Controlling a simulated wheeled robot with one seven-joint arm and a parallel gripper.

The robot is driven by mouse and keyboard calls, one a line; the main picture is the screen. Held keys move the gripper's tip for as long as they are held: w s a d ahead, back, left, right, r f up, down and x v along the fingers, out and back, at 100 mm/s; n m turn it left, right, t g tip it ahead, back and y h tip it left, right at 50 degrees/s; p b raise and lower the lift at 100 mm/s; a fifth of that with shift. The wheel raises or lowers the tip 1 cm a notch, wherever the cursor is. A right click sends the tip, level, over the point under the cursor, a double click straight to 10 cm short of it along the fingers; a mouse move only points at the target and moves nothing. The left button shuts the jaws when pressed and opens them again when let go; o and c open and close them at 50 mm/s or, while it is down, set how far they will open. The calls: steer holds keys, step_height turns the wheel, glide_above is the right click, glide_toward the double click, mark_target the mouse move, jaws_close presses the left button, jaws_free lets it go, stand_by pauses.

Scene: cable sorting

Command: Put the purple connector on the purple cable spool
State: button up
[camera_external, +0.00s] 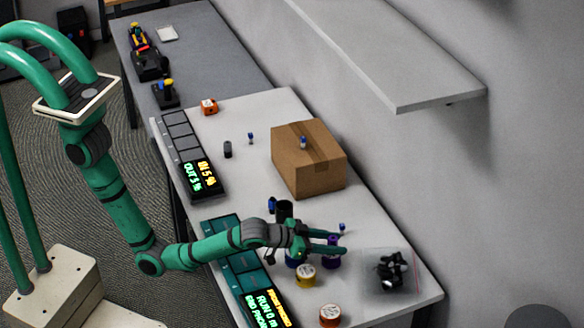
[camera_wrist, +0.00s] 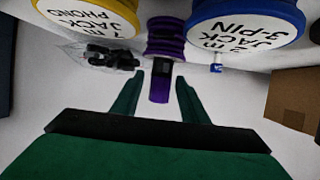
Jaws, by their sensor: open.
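The purple cable spool (camera_external: 333,258) stands on the bench by my fingertips. In the wrist view the purple spool (camera_wrist: 166,45) shows as a ridged stack at top centre. The purple connector (camera_wrist: 159,90), with a dark grey part on it, sits between my two fingers, in front of the spool. I cannot tell whether it touches the spool; in the external view I cannot make it out. My gripper (camera_external: 336,242) is open, with one finger on each side of the connector in the wrist view (camera_wrist: 160,92). A gap shows between each finger and the connector.
A yellow spool (camera_external: 305,278), a blue spool (camera_wrist: 247,34) and an orange spool (camera_external: 330,317) stand close by. A clear bag with black parts (camera_external: 390,271) lies at right. A small blue connector (camera_external: 342,227) is behind the fingers. A cardboard box (camera_external: 307,163) stands farther back.

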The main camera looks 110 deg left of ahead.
steer(key=v, duration=1.2)
steer(key=shift+d+r, duration=0.1)
